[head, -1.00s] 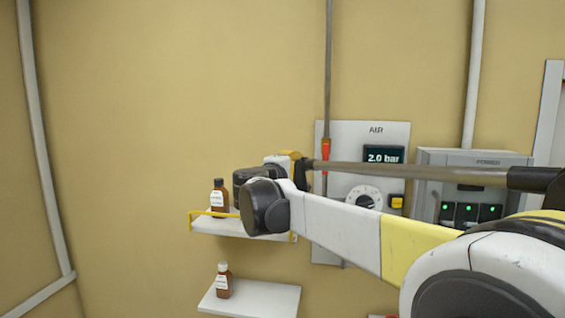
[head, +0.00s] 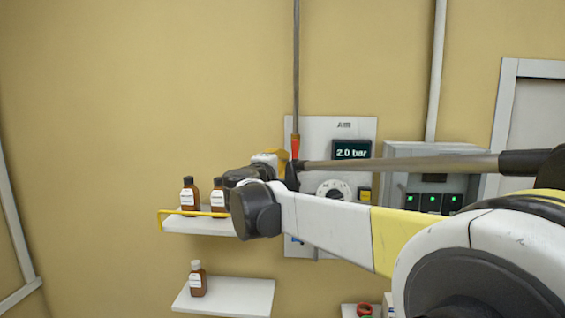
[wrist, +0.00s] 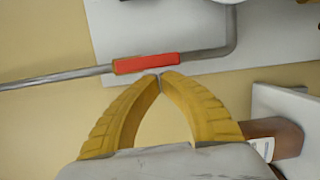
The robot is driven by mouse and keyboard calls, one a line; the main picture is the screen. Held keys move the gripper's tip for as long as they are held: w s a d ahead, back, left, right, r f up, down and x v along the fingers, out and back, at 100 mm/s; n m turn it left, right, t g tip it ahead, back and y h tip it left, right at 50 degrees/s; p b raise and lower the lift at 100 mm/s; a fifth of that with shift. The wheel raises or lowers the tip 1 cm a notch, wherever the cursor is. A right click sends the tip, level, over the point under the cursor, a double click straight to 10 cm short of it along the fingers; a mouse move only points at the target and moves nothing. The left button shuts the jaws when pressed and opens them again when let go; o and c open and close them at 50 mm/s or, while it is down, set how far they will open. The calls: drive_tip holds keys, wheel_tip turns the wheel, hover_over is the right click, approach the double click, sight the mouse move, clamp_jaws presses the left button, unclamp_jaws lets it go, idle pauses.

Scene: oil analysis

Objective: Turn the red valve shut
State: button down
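The red valve handle (head: 295,147) is on a thin grey pipe at the left of the AIR panel (head: 310,128). In the wrist view the red handle (wrist: 146,63) lies in line with the pipe, just beyond my fingertips. My gripper (wrist: 160,77) has its two yellow fingers meeting at the tips, with nothing seen between them. Whether the tips touch the handle I cannot tell. In the head view my gripper (head: 281,160) is partly hidden by my own arm, just below and left of the handle. The display (head: 351,150) reads 2.0 bar.
A white dial (head: 333,189) and a yellow button (head: 364,194) are on the panel. A grey power box (head: 400,151) is to the right. An upper shelf (head: 190,226) with a yellow rail holds brown bottles (head: 188,196); a lower shelf (head: 235,296) holds another.

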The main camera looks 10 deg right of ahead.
drive_tip(key=shift+s+d+f+n+t+b, duration=0.1)
drive_tip(key=shift+d+f+n+t+b, duration=0.1)
drive_tip(key=shift+n+b, duration=0.3)
drive_tip(key=shift+d+f+n+t+b, duration=0.15)
drive_tip(key=shift+n+b, duration=0.2)
drive_tip(key=shift+n, duration=0.25)
drive_tip(key=d+n+t+y+b, duration=0.1)
drive_tip(key=d+n+b, duration=0.1)
drive_tip(key=n, duration=0.3)
drive_tip(key=s+d+r+n+t+y+b, duration=0.1)
drive_tip(key=d+n+b, duration=0.1)
drive_tip(key=n, duration=0.4)
drive_tip(key=s+d+r+n+t+b, duration=0.1)
drive_tip(key=d+n, duration=0.1)
drive_tip(key=n, duration=0.4)
drive_tip(key=shift+d+t+y+b, duration=0.3)
drive_tip(key=shift+t+y+b, duration=0.05)
drive_tip(key=shift+y+b, duration=0.05)
drive_tip(key=shift+s+d+r, duration=0.1)
drive_tip(key=shift+r, duration=0.05)
idle(0.5)
wheel_tip(320, 180, down, 5)
drive_tip(key=b, duration=0.4)
drive_tip(key=r+v, duration=0.1)
drive_tip(key=v, duration=0.9)
drive_tip(key=shift+a, duration=0.3)
